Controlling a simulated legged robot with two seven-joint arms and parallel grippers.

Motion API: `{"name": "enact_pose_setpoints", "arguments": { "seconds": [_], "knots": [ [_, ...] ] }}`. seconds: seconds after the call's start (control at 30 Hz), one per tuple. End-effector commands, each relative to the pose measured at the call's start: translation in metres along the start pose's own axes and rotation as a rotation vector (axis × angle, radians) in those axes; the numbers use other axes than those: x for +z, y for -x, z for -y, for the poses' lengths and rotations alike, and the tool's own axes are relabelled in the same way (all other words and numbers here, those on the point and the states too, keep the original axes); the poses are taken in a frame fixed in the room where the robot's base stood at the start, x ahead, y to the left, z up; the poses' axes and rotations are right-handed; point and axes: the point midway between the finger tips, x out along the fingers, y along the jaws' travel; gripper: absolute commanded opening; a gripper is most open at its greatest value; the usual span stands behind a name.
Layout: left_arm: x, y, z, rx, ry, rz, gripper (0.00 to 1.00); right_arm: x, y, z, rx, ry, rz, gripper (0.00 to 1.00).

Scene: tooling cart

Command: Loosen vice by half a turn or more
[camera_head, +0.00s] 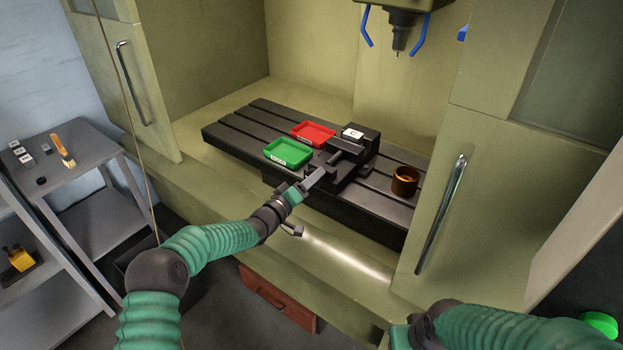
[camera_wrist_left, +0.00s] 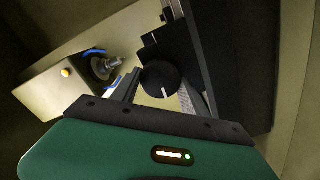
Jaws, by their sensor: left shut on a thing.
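A dark vice (camera_head: 353,150) stands on the slotted machine table, with a pale labelled block (camera_head: 352,133) on its top. In the left wrist view, the vice's round black knob (camera_wrist_left: 160,77) faces the camera and bears a white mark pointing down. My left gripper (camera_head: 314,179) reaches the front end of the vice from the lower left. Its fingers (camera_wrist_left: 160,92) lie on either side of the knob, shut on it. The fingers hide part of the vice's front in the head view. My right arm shows at the lower right, but its gripper fingers are out of frame.
A green tray (camera_head: 288,152) and a red tray (camera_head: 313,134) sit left of the vice. A brown cup (camera_head: 405,181) stands to its right. The spindle (camera_head: 399,40) hangs above. Open cabinet doors flank the machine table (camera_head: 250,135). A grey cart stands far left.

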Motion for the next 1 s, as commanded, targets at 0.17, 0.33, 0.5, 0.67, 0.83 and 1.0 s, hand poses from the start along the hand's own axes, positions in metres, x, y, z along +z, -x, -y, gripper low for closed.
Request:
{"name": "enact_pose_setpoints", "arguments": {
  "seconds": [0.17, 0.33, 0.5, 0.67, 0.83, 1.0],
  "knots": [
    [0.0072, 0.0016, 0.0075, -0.014, 0.171, 0.011, 0.12, -0.0002, 0.001, 0.0, 0.0, 0.0, 0.0, 0.38],
    [0.0071, 0.0016, 0.008, -0.014, 0.333, 0.01, 0.12, -0.0003, 0.0011, 0.0, 0.0, 0.0, 0.0, 0.38],
    [0.0081, 0.0015, 0.0088, -0.015, 0.494, 0.009, 0.12, -0.0001, 0.0005, 0.0, 0.0, 0.0, 0.0, 0.38],
    [0.008, 0.0015, 0.0091, -0.015, 0.645, 0.008, 0.12, 0.0002, -0.0008, 0.0, 0.0, 0.0, 0.0, 0.38],
    [0.0085, 0.0015, 0.0097, -0.015, 0.808, 0.007, 0.12, 0.0007, -0.003, 0.0, 0.0, 0.0, 0.0, 0.38],
    [0.0093, 0.0014, 0.01, -0.016, 0.969, 0.006, 0.12, 0.0015, -0.0061, 0.0, 0.0, 0.0, 0.0, 0.38]
  ]
}}
